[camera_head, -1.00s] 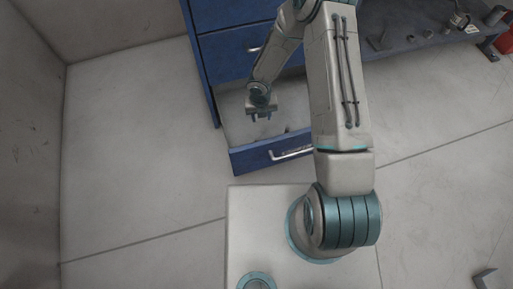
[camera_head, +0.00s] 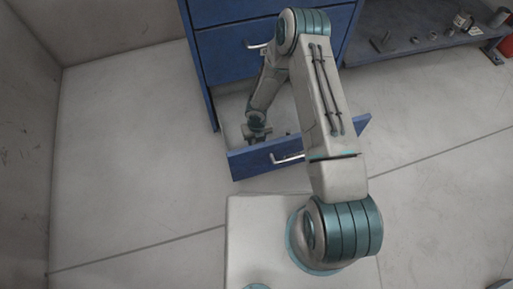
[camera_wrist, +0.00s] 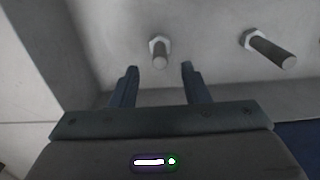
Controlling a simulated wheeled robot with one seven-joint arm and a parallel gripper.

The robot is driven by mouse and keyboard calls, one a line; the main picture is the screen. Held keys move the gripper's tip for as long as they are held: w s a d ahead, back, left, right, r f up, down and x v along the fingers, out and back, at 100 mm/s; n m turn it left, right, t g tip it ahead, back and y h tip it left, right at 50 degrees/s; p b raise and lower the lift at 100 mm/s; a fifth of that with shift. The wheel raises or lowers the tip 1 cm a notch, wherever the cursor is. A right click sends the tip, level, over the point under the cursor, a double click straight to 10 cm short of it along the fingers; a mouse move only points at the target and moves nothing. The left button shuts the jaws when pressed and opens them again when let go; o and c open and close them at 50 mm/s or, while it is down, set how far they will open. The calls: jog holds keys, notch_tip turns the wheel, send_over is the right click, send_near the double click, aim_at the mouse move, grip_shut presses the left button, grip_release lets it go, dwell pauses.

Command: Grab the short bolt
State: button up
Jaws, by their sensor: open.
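Two grey bolts with hex heads lie on the pale floor of the open drawer in the wrist view. The shorter-looking bolt (camera_wrist: 160,50) is just beyond the gap between my fingertips, its shank pointing toward me. The longer bolt (camera_wrist: 270,48) lies apart to the right, outside my fingers. My gripper (camera_wrist: 159,67) is open and empty, with one finger on either side of the short bolt's line. In the head view my gripper (camera_head: 256,135) is down inside the drawer, close behind its front; the bolts are hard to make out there.
The blue drawer front (camera_head: 265,157) with its handle stands close to my gripper. The drawer's side wall (camera_wrist: 45,50) rises at the left in the wrist view. Closed blue drawers (camera_head: 230,50) stand behind. A dark shelf (camera_head: 400,48) with small parts is at upper right.

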notch_tip(320, 180, down, 5)
jog(key=shift+w+r+b, duration=0.15)
jog(key=shift+r+b, duration=0.05)
jog(key=shift+b, duration=1)
jog(key=shift+r, duration=0.1)
grip_shut()
jog(key=shift+r, duration=0.1)
